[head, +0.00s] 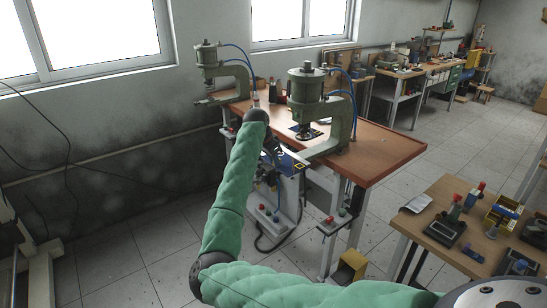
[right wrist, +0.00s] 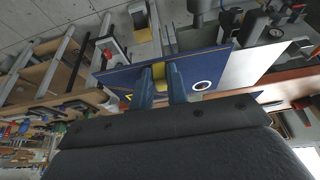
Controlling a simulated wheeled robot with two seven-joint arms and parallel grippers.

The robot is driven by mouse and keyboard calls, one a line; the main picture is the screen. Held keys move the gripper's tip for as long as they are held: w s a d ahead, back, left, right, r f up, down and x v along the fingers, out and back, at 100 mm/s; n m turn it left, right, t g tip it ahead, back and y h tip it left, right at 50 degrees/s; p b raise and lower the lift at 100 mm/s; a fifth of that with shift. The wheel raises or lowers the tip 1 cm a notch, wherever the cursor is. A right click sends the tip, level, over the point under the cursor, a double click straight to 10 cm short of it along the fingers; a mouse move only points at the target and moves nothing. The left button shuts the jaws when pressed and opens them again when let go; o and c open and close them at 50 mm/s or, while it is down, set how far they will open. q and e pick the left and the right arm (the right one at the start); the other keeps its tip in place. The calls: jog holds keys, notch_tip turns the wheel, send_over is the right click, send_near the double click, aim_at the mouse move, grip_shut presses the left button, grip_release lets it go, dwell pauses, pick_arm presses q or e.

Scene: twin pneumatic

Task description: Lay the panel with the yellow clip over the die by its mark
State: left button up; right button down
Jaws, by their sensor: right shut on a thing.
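My right gripper (head: 274,150) reaches the front edge of the press table. In the right wrist view its two fingers (right wrist: 160,76) are shut on the yellow clip (right wrist: 158,71) of a blue panel (right wrist: 213,67). The panel has a white ring (right wrist: 201,86) and a small yellow mark near one corner. In the head view the panel (head: 292,159) is partly hidden by the gripper, close to the near press. A dark round part (head: 306,133) lies under the near press; I cannot tell for sure whether it is the die. My left gripper is not in view.
The near green press (head: 341,122) stands close to the right of my gripper. A second press (head: 209,67) stands at the far left end of the table (head: 385,150). A side bench (head: 445,193) with small devices is at the right. The table's right part is mostly clear.

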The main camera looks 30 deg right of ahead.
pick_arm(q)
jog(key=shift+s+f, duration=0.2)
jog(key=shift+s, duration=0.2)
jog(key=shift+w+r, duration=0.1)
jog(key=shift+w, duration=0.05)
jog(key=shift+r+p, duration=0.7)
jog(key=shift+p, duration=0.05)
dwell(0.9)
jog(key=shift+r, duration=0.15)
pick_arm(e)
jog(key=shift+f, duration=0.3)
dwell(0.6)
jog(key=c, duration=1.3)
grip_release()
